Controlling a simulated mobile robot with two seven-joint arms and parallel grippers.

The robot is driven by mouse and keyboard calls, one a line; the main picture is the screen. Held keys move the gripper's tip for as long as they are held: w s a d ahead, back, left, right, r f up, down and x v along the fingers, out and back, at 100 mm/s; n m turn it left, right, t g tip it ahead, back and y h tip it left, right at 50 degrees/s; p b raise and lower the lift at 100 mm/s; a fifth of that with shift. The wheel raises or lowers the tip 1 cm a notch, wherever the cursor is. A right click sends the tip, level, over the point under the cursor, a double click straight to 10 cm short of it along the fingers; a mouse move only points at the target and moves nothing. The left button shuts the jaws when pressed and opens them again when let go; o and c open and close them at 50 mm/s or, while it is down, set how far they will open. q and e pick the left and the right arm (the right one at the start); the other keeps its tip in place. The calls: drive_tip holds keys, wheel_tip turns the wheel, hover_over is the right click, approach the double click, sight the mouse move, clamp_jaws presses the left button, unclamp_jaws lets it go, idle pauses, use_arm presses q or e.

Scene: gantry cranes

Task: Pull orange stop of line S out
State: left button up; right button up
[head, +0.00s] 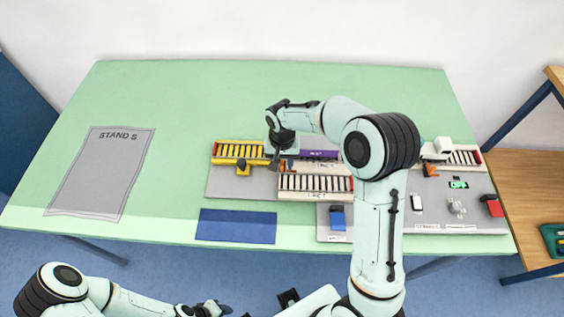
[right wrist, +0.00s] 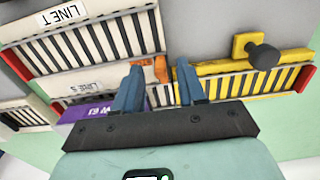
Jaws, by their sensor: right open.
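In the right wrist view a roller line labelled LINE S (right wrist: 85,86) lies on the left, with an orange stop (right wrist: 161,69) at its end next to the yellow line. My right gripper (right wrist: 160,74) is open, its two blue fingers apart, with the orange piece showing between and beyond their tips. I cannot tell whether they touch it. In the head view my right gripper (head: 277,162) points down over the gap between the yellow line and the white lines and hides the stop there. My left gripper (head: 212,309) is low at the bottom edge; its jaws are unclear.
A yellow roller line (head: 238,150) with a black knob (right wrist: 263,57) stands beside the gripper. LINE T (right wrist: 62,14) lies parallel to line S. A purple block (head: 318,154) sits close by. Another orange piece (head: 430,170) is on the right. The green table is clear behind.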

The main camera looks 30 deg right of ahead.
sight(282, 166)
wheel_tip(282, 166, up, 13)
drive_tip(key=p, duration=0.1)
drive_tip(key=shift+s+f, duration=0.1)
drive_tip(key=shift+f, duration=0.05)
idle(0.5)
